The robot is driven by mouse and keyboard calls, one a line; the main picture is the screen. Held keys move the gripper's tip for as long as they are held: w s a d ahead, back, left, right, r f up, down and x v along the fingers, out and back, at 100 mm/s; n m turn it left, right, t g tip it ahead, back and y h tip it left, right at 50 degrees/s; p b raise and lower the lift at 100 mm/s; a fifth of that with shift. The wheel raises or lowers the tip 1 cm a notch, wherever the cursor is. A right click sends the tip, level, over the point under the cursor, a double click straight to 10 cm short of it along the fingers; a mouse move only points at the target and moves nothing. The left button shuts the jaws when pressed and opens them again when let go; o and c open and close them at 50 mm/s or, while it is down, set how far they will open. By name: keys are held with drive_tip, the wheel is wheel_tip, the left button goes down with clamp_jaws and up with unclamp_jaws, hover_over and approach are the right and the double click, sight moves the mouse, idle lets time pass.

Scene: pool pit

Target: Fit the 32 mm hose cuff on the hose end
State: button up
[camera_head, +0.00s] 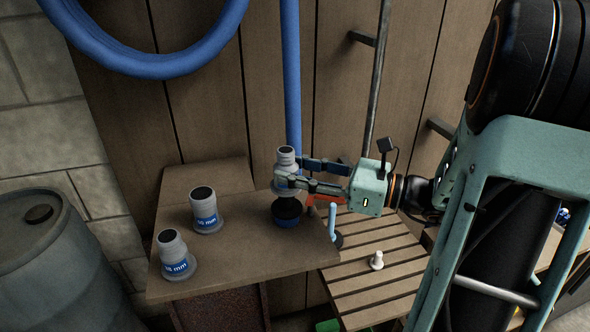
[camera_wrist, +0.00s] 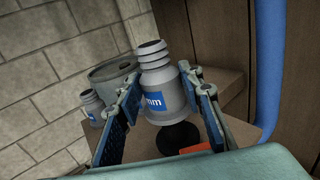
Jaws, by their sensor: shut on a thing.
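My gripper (camera_head: 286,182) is shut on a grey stepped hose cuff (camera_head: 286,158), holding it upright. In the wrist view, the cuff (camera_wrist: 158,88) stands between the two finger pads; its blue label shows "mm", but the size number is hidden. Just below the cuff is a round black piece with a blue lower part (camera_head: 287,212), near the table's right edge. It also shows in the wrist view (camera_wrist: 181,136). I cannot tell whether it is the hose end, or whether the cuff touches it. A blue hose (camera_head: 291,70) hangs vertically behind the cuff.
Two other grey cuffs with blue labels, one nearer (camera_head: 174,256) and one farther (camera_head: 205,211), stand on the wooden table (camera_head: 235,262) at left. A slatted bench (camera_head: 372,290) with a small pale fitting (camera_head: 376,260) adjoins at right. A grey barrel (camera_head: 60,265) stands left.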

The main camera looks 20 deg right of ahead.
drive_tip(key=shift+f, duration=0.5)
idle(0.4)
drive_tip(key=shift+f+b, duration=0.65)
drive_tip(key=shift+f, duration=0.25)
drive_tip(key=shift+f, duration=0.1)
drive_tip(key=shift+f+b, duration=0.3)
drive_tip(key=shift+f, duration=0.3)
drive_tip(key=shift+f, duration=0.3)
idle(0.5)
drive_tip(key=o, duration=1.8)
